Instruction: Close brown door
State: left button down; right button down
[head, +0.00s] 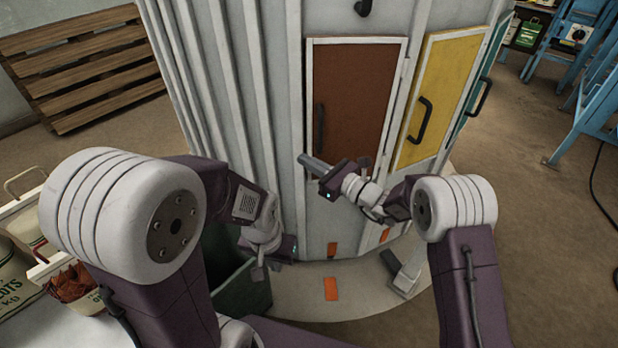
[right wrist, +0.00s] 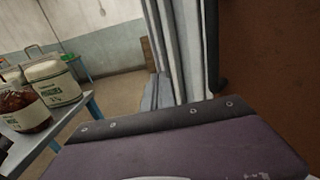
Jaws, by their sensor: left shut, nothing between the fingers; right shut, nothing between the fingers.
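The brown door (head: 358,95) is on the pale ribbed cabinet, within a white frame, with a dark vertical handle (head: 319,128) near its left edge. It looks flush or nearly flush; a small gap cannot be ruled out. My right gripper (head: 306,160) is shut and empty, pointing left at the door's lower left corner, below the handle. Whether it touches the door is unclear. In the right wrist view the brown door (right wrist: 275,60) fills the right side. My left gripper (head: 262,268) is shut and empty, low in front of the cabinet, left of the door.
A yellow door (head: 435,90) and a teal door (head: 486,75) with dark handles are to the right. A dark green bin (head: 240,290) stands below my left gripper. A wooden pallet (head: 85,65) leans behind. Right floor is mostly open.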

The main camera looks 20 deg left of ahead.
jog(key=s, duration=0.2)
jog(key=s+d, duration=0.1)
jog(key=s, duration=0.2)
jog(key=shift+s+d, duration=0.35)
jog(key=shift+d, duration=0.05)
jog(key=shift+w+d, duration=0.1)
